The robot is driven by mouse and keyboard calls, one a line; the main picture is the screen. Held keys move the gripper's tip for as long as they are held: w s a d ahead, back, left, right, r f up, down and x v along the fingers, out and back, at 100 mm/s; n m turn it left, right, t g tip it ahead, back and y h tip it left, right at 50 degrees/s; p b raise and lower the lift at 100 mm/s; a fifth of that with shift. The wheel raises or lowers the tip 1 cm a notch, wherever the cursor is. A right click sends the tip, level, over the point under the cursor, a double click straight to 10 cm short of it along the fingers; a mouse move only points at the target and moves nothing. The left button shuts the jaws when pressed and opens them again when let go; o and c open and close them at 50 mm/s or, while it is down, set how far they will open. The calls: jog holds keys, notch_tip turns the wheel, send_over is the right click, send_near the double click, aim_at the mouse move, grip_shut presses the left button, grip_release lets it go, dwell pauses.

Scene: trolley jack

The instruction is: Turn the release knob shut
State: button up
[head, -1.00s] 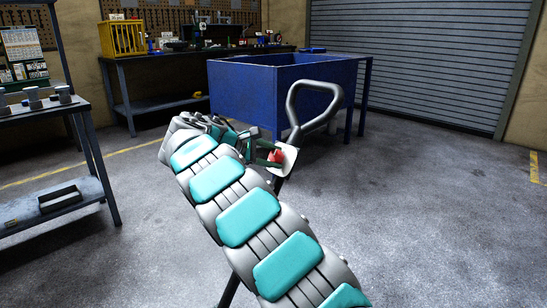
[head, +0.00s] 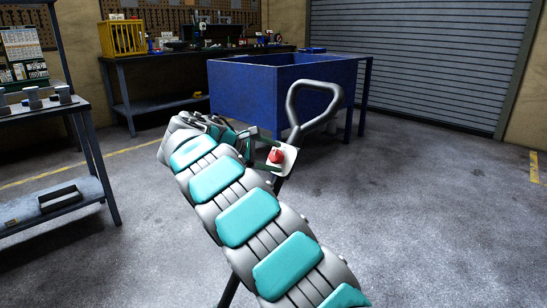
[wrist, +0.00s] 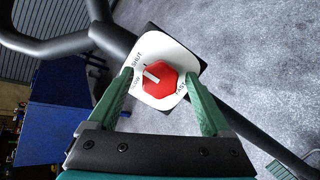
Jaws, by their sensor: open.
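The red release knob (wrist: 163,84) sits on a white label plate (wrist: 178,56) on the jack's dark handle shaft. The plate's printing includes SHUT at its upper left; other words are partly covered. A white mark on the knob points toward the plate's left side, below SHUT. My gripper (wrist: 159,75) is open, one green finger on each side of the knob, with visible gaps. In the head view the knob (head: 276,156) shows clear, just right of my gripper (head: 262,151).
The handle's grey loop grip (head: 314,105) rises above the plate. A blue bin (head: 270,88) stands behind it. A steel workbench (head: 60,185) is at left. Grey floor at right is clear.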

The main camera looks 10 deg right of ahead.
jog(key=v, duration=0.7)
jog(key=shift+s+a, duration=0.15)
jog(key=shift+a, duration=0.05)
jog(key=shift+r, duration=0.1)
jog(key=s+d+m+g+y, duration=0.1)
jog(key=s+d+m+g, duration=0.25)
jog(key=s+d, duration=0.75)
jog(key=s+d+f+m+g+y, duration=0.1)
jog(key=s+d+f+m, duration=0.15)
jog(key=s, duration=0.35)
jog(key=s+d+f+m+y, duration=0.1)
jog(key=s+d+y, duration=0.15)
jog(key=s, duration=0.25)
jog(key=s+a+f+m+y, duration=0.1)
jog(key=s+f, duration=0.4)
jog(key=s, duration=0.5)
jog(key=s+a+f+m+g+y, duration=0.1)
jog(key=s+a+f, duration=0.4)
jog(key=s, duration=0.5)
jog(key=s+a+f+m+g+y, duration=0.1)
jog(key=s+f+y, duration=0.4)
jog(key=s, duration=0.5)
jog(key=shift+a+f+m, duration=0.25)
jog(key=shift+a+m, duration=0.65)
jog(key=shift+a, duration=0.2)
